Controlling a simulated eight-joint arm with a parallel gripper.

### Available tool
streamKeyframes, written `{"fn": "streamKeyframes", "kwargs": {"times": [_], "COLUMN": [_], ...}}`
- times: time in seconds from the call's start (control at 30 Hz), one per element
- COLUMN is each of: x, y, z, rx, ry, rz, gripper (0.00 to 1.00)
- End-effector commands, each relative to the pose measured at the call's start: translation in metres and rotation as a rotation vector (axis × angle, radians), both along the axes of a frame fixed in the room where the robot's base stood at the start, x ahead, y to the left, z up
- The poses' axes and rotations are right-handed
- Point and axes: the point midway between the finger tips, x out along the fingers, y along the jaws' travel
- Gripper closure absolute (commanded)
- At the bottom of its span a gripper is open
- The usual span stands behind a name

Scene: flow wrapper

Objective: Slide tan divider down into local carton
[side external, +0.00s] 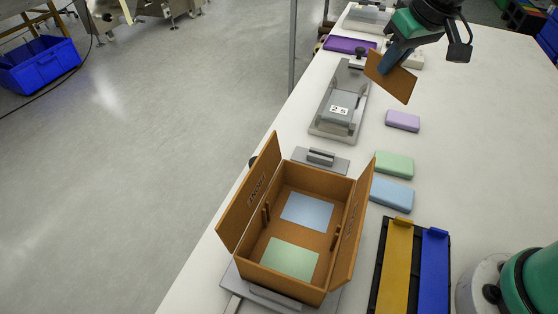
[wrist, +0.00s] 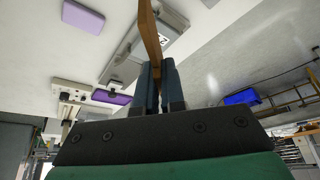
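The tan divider (side external: 390,77) is a thin brown panel held tilted in the air, far up the table from the carton. It also shows edge-on in the wrist view (wrist: 150,35). My gripper (side external: 391,62) is shut on it; in the wrist view the two blue fingers (wrist: 157,85) pinch it. The open carton (side external: 322,182) stands near the table's front left edge, with its side flaps spread outward. On its floor are a blue patch (side external: 307,211) and a green patch (side external: 290,258). Small upright guides (side external: 335,238) sit on the inner side walls, between the patches.
Green (side external: 394,164), blue (side external: 391,194) and purple (side external: 402,120) blocks lie right of the carton. A black rack (side external: 415,268) holds yellow and blue strips. A grey fixture (side external: 340,108) stands behind the carton. The table's right side is clear.

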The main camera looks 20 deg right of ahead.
Motion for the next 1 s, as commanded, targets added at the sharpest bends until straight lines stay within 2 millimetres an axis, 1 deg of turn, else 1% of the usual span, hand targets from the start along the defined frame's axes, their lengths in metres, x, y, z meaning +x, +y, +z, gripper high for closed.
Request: {"fn": "streamKeyframes", "kwargs": {"times": [0.03, 0.07, 0.17, 0.2, 0.3, 0.4, 0.5, 0.6, 0.7, 0.87, 1.0], "x": [-0.003, -0.005, -0.019, -0.026, -0.049, -0.072, -0.092, -0.106, -0.114, -0.116, -0.116], "y": [0.016, 0.026, 0.068, 0.086, 0.127, 0.158, 0.179, 0.192, 0.199, 0.201, 0.200], "z": [0.000, 0.000, 0.000, 0.000, 0.000, 0.000, 0.000, 0.000, -0.001, -0.009, -0.021], "rx": [0.001, 0.000, 0.000, -0.001, -0.001, -0.001, 0.000, -0.001, -0.001, -0.002, -0.001], "ry": [0.000, 0.000, 0.000, -0.001, -0.001, -0.001, -0.002, -0.002, -0.002, -0.002, -0.002], "rz": [0.048, 0.080, 0.215, 0.276, 0.420, 0.543, 0.636, 0.699, 0.730, 0.741, 0.739], "gripper": [1.00, 1.00, 1.00, 1.00, 1.00, 1.00, 1.00, 1.00, 1.00, 1.00, 1.00]}}
